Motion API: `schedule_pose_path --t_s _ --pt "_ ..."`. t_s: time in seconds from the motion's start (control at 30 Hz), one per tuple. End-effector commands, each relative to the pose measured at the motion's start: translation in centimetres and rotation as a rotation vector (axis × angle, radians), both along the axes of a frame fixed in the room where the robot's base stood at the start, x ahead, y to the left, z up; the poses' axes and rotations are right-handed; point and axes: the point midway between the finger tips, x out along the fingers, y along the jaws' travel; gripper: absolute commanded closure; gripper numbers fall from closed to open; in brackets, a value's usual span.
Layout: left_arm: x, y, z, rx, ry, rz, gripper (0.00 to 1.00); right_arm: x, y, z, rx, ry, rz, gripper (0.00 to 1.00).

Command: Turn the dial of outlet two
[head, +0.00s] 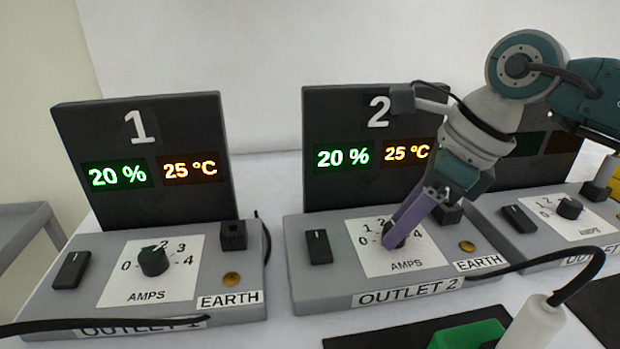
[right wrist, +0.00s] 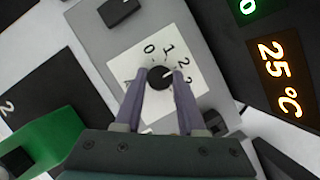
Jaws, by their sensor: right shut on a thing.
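The outlet two box (head: 300,283) stands in the middle of the head view, with a 2 on its dark upright panel. Its black dial (right wrist: 160,77) sits on a white amps scale (head: 370,268) numbered from 0. My right gripper (head: 394,240) reaches down from the upper right, its purple fingers closed around the dial. In the right wrist view the fingers (right wrist: 160,80) sit on either side of the dial. In the head view the fingers hide most of the dial. My left gripper is not in view.
Outlet one (head: 250,308) stands on the left, its dial (head: 153,261) near 2. A third outlet box (head: 520,257) is at the right. Black cables cross the front. A green block (head: 468,335) and a white plug-like part (head: 536,325) lie at the front right.

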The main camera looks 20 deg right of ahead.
Motion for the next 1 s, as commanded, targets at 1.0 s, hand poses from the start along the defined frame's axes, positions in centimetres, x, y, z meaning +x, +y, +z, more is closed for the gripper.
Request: schedule_pose_path --t_s 1.0 --pt "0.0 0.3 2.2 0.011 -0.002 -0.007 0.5 -0.1 0.2 0.3 -0.001 0.0 -0.273 1.0"
